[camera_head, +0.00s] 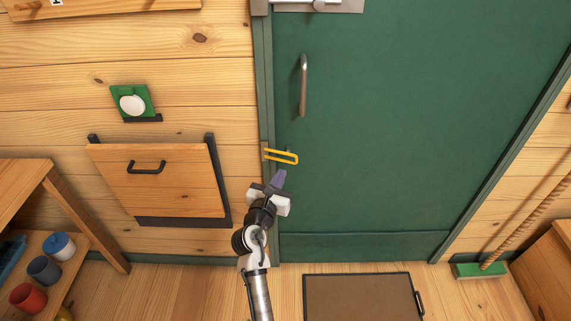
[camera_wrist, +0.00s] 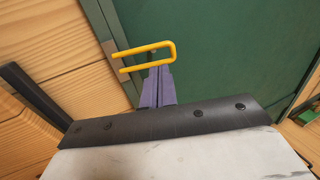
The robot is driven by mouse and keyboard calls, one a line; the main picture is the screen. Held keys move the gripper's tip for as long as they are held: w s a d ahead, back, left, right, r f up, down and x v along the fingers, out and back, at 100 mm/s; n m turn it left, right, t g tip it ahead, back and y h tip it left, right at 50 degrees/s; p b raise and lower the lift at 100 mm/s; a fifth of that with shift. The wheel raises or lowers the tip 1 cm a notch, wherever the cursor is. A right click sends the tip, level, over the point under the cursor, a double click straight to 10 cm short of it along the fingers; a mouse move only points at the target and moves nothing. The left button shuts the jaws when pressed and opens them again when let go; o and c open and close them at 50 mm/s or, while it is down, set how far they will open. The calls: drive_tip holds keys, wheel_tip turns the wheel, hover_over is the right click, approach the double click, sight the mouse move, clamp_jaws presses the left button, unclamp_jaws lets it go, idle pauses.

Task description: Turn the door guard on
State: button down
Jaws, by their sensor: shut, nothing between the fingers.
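The door guard (camera_head: 281,156) is a yellow U-shaped bar at the left edge of the green door (camera_head: 400,130). It reaches from the frame side across onto the door face, its closed end to the right. It also shows in the wrist view (camera_wrist: 165,45), at the top centre. My gripper (camera_head: 280,174) has purple fingers, shut and empty, just below the guard. In the wrist view the fingertips (camera_wrist: 158,70) point up close to the guard's lower bar. I cannot tell whether they touch it.
A metal door handle (camera_head: 303,86) stands above the guard. A wooden flap panel (camera_head: 160,180) and a green-and-white wall fixture (camera_head: 132,103) are on the left wall. A shelf with cups (camera_head: 45,268) stands at lower left. A brown mat (camera_head: 360,297) lies before the door.

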sight(292, 160)
drive_tip(key=x, duration=0.5)
drive_tip(key=shift+d, duration=0.1)
drive_tip(key=shift+p, duration=0.3)
drive_tip(key=p, duration=0.1)
drive_tip(key=w+p, duration=0.1)
drive_tip(key=shift+d+r+p, duration=0.25)
drive_tip(key=shift+d+p, duration=0.05)
drive_tip(key=shift+d, duration=0.1)
drive_tip(key=shift+w+d+f+p, duration=0.2)
drive_tip(key=shift+w+d+p, duration=0.1)
drive_tip(key=shift+w+p, duration=0.2)
drive_tip(key=shift+s, duration=0.15)
